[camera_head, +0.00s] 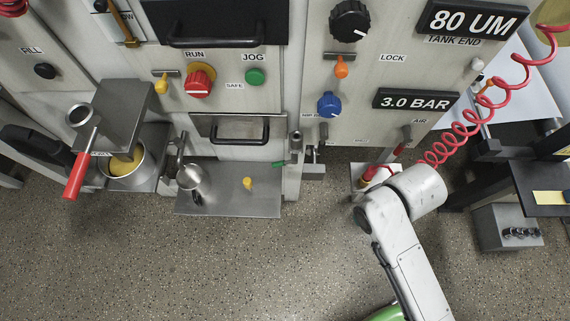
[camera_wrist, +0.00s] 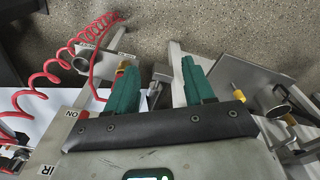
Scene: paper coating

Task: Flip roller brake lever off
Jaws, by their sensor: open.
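I cannot tell for sure which part is the roller brake lever, as no readable label names it. In the wrist view, a grey metal piece with a dark end (camera_wrist: 160,74) shows between the fingertips of my gripper (camera_wrist: 160,82). Its green fingers are apart and appear empty; whether they touch that piece is unclear. In the head view my white arm reaches to the lower right of the machine front and hides the gripper. A grey bracket (camera_head: 314,158) sits below the blue knob (camera_head: 329,104). A red-handled lever (camera_head: 81,167) stands at far left.
A coiled red hose (camera_head: 455,142) hangs right of my arm and shows beside my gripper in the wrist view (camera_wrist: 47,82). A metal shelf (camera_head: 228,200) juts out at lower middle. Speckled floor is clear.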

